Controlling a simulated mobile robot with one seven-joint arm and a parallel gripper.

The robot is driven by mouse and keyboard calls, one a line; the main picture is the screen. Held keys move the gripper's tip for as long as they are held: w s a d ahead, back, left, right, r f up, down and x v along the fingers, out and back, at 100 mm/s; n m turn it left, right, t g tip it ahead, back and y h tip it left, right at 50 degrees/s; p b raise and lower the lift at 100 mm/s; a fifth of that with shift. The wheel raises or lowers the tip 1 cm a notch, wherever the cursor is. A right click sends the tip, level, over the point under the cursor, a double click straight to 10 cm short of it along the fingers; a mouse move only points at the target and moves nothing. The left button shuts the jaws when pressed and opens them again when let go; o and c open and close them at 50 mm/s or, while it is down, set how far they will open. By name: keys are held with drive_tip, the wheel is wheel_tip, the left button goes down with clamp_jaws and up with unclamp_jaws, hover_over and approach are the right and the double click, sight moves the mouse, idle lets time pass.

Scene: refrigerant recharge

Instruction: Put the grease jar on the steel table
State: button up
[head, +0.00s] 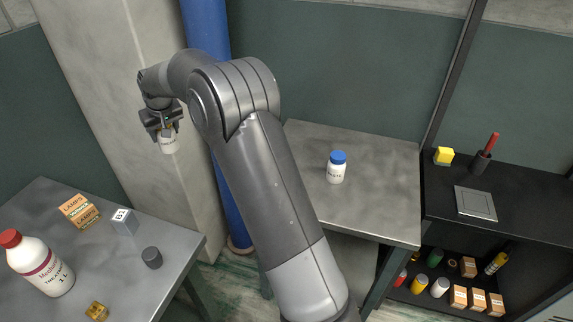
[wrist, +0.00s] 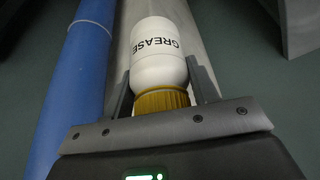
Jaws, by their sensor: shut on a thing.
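The grease jar (wrist: 160,58) is white with a ribbed yellow-brown lid and the word GREASE on its side. My gripper (wrist: 160,92) is shut on it at the lid end, one finger on each side. In the head view the jar (head: 168,144) hangs below my gripper (head: 163,130), up in the air in front of the pale pillar. Two grey metal-topped tables show: one at the lower left (head: 185,250) and one at the centre right (head: 385,180). I cannot tell by looks alone which is the steel table.
The left table holds a white bottle with red cap (head: 40,265), lamp boxes (head: 80,210), a small grey box (head: 124,221), a dark cylinder (head: 152,258) and an amber piece (head: 97,311). The centre table holds a blue-capped jar (head: 337,168). A blue pipe (head: 208,30) stands behind my arm.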

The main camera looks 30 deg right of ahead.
drive_tip(key=s+d+m+h, duration=0.15)
drive_tip(key=s+d, duration=0.25)
drive_tip(key=d, duration=0.9)
drive_tip(key=s+d+m, duration=0.2)
drive_tip(key=s+d, duration=0.3)
drive_tip(key=d, duration=0.8)
drive_tip(key=s+d+m, duration=0.1)
drive_tip(key=s+d, duration=0.3)
drive_tip(key=d, duration=0.8)
drive_tip(key=s+d+f+m+h, duration=0.1)
drive_tip(key=s+d+m, duration=0.1)
drive_tip(key=s+d, duration=0.7)
drive_tip(key=s+d+f+m+h, duration=0.15)
drive_tip(key=s+d, duration=0.35)
drive_tip(key=s, duration=0.8)
drive_tip(key=s+d+m, duration=0.2)
drive_tip(key=s+d, duration=0.4)
drive_tip(key=s, duration=0.5)
drive_tip(key=shift+w+a+f, duration=0.4)
drive_tip(key=shift+w+f, duration=1.4)
drive_tip(key=shift+w+a+f, duration=0.4)
drive_tip(key=shift+w+f, duration=1.35)
drive_tip(key=shift+f, duration=0.05)
drive_tip(key=shift+w+a+f, duration=0.4)
drive_tip(key=shift+w+f, duration=1.4)
drive_tip(key=shift+f, duration=0.15)
